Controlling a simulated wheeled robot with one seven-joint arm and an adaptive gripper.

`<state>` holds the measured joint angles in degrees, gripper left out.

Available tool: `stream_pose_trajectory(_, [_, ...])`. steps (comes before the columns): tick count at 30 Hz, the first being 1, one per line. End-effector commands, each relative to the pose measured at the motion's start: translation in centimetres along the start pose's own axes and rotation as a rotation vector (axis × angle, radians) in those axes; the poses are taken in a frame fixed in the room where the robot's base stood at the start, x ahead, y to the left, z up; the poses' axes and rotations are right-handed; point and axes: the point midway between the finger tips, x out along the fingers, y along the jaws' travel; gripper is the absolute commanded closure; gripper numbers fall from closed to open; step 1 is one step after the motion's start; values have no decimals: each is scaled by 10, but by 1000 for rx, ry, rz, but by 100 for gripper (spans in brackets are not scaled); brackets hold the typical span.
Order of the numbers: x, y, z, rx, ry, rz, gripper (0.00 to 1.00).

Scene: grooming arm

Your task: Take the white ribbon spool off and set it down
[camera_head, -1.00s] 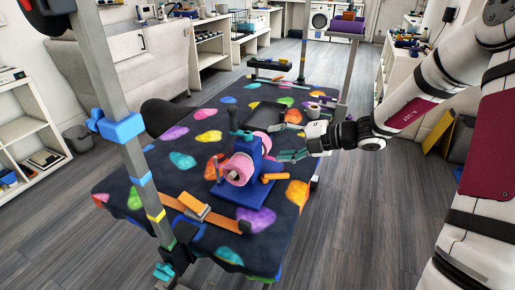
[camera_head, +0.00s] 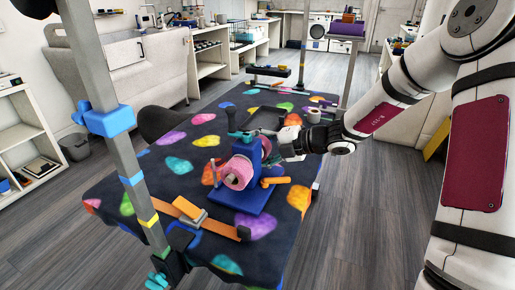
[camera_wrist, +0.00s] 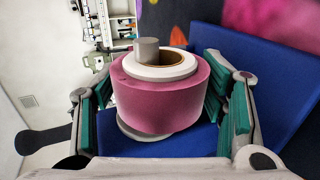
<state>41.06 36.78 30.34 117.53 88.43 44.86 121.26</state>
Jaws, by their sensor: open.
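A blue stand (camera_head: 240,199) on the table holds a pink roll with a pale core (camera_head: 238,173) on a peg. In the wrist view, a spool with a white ring face and pink winding (camera_wrist: 160,98) sits around a grey peg (camera_wrist: 146,50). I cannot tell surely whether it is the roll seen from the head. My gripper (camera_head: 277,143) is just right of the stand's upper part. In the wrist view my gripper (camera_wrist: 160,100) is open, with teal-padded fingers on both sides of the spool. A gap shows on the right; contact on the left is unclear.
The table has a dark cloth with coloured spots (camera_head: 177,165). An orange strap with a buckle (camera_head: 193,216) lies at the front. A grey post (camera_head: 120,150) rises at the left.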

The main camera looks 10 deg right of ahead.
Motion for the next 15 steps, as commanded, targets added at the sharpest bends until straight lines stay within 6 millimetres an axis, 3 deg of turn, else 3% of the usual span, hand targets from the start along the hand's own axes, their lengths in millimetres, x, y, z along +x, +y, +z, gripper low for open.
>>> stream_pose_trajectory(2, [0,0,0,0,0,0,35])
stream_pose_trajectory(3, [0,0,0,0,0,0,40])
stream_pose_trajectory(11, [0,0,0,0,0,0,98])
stream_pose_trajectory(15, [0,0,0,0,0,0,99])
